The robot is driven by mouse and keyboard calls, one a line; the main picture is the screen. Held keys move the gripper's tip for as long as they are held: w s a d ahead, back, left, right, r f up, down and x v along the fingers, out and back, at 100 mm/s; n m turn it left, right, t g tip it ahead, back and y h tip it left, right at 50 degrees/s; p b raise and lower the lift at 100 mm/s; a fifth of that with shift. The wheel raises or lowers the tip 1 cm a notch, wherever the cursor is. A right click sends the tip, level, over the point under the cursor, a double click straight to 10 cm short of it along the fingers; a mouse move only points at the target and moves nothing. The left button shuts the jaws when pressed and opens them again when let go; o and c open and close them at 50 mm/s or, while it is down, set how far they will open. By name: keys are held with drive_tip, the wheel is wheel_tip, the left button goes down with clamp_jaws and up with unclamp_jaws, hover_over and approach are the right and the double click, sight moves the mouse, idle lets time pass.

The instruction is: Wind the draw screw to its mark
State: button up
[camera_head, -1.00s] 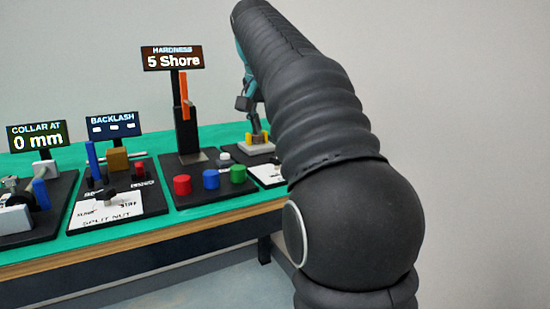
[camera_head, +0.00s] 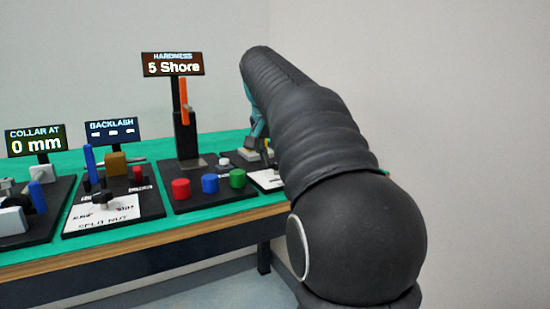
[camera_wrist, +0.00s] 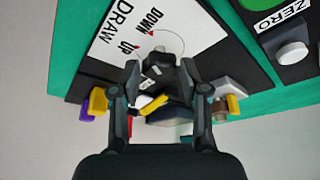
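In the wrist view a white plate (camera_wrist: 110,50) reads DRAW, with UP and DOWN marks in red and black. A dark knob (camera_wrist: 158,58) with a grey top stands on it, beside a thin drawn arc. My gripper (camera_wrist: 159,68) points at this plate, with its two fingers apart on either side of the knob. I see gaps beside the knob, so the fingers do not look closed on it. Yellow, purple and brown parts show beyond the fingers. In the head view my arm hides most of this station and the fingertips.
In the wrist view a panel marked ZERO (camera_wrist: 275,18) has a white button (camera_wrist: 292,52). In the head view, displays read 5 Shore (camera_head: 173,65), BACKLASH (camera_head: 111,131) and COLLAR AT 0 mm (camera_head: 35,140). Red (camera_head: 181,188), blue (camera_head: 210,183) and green (camera_head: 237,178) buttons stand near my arm.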

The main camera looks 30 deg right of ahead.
drive_tip(key=c, duration=0.6)
drive_tip(key=m+g+p, duration=0.1)
drive_tip(key=m+p, duration=0.2)
drive_tip(key=shift+w+a+r+h, duration=0.1)
drive_tip(key=shift+r+h, duration=0.05)
drive_tip(key=shift+h, duration=0.15)
drive_tip(key=shift+w+m+g+h+p, duration=0.15)
drive_tip(key=shift+m+g+p, duration=0.3)
drive_tip(key=shift+m+p, duration=0.55)
drive_tip(key=shift+m+g+h+p, duration=0.15)
drive_tip(key=shift+m+g+p, duration=0.4)
drive_tip(key=shift+m, duration=0.75)
drive_tip(key=shift+f, duration=0.2)
drive_tip(key=o, duration=1.2)
